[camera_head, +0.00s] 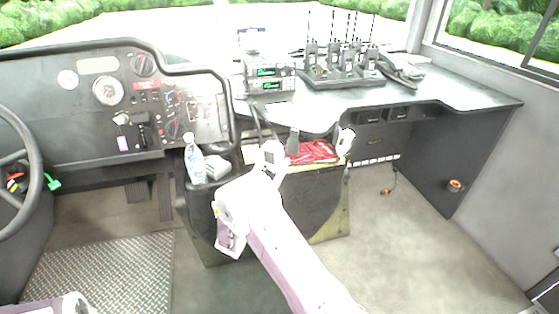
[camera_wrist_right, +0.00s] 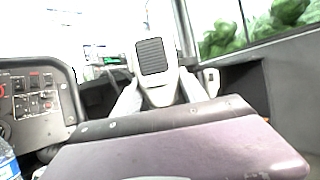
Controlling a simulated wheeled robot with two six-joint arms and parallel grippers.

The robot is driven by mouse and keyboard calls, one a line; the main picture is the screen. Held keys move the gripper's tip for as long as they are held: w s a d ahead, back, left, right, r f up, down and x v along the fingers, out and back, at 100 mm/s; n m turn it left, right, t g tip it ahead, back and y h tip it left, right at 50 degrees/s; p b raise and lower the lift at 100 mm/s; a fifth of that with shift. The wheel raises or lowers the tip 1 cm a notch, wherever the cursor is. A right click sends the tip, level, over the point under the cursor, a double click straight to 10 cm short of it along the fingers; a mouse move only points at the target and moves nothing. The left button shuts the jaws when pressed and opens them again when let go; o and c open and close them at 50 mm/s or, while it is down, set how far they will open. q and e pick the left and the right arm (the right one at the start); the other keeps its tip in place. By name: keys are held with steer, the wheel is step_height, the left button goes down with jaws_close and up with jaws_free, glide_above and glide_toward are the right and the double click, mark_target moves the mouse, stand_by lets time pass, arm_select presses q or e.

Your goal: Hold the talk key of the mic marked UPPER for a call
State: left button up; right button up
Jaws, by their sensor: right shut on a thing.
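My right gripper (camera_head: 268,166) is over the box in front of the dash shelf. In the right wrist view it is shut on a pale hand mic (camera_wrist_right: 152,90) with a dark ribbed grille, its fingers on either side. The mic stands upright, grille up. It shows in the head view (camera_head: 272,150), partly hidden by the gripper. A dark upright thing (camera_head: 293,141) and another pale mic (camera_head: 345,141) are to its right. I cannot read any UPPER mark, and the talk key is hidden. My left gripper is out of view; a bit of my left arm shows at the bottom left.
Two stacked radios (camera_head: 269,78) with green displays sit on the shelf. A water bottle (camera_head: 194,160) stands left of my right gripper. Red packets (camera_head: 313,151) lie on the box. The steering wheel (camera_head: 36,175) is far left.

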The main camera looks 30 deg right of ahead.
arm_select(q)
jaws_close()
arm_select(e)
steer(key=s+a+r+n+t+y, duration=0.2)
steer(key=s+a+r+t+y, duration=0.1)
steer(key=a, duration=0.6)
steer(key=s+a+r+n+t+y, duration=0.3)
steer(key=a+r+y, duration=0.2)
steer(key=a, duration=0.3)
steer(key=s+a+r+n+t+y, duration=0.3)
steer(key=a+r+y, duration=0.2)
steer(key=a, duration=0.4)
steer(key=shift+a+r, duration=0.35)
steer(key=shift+r, duration=0.25)
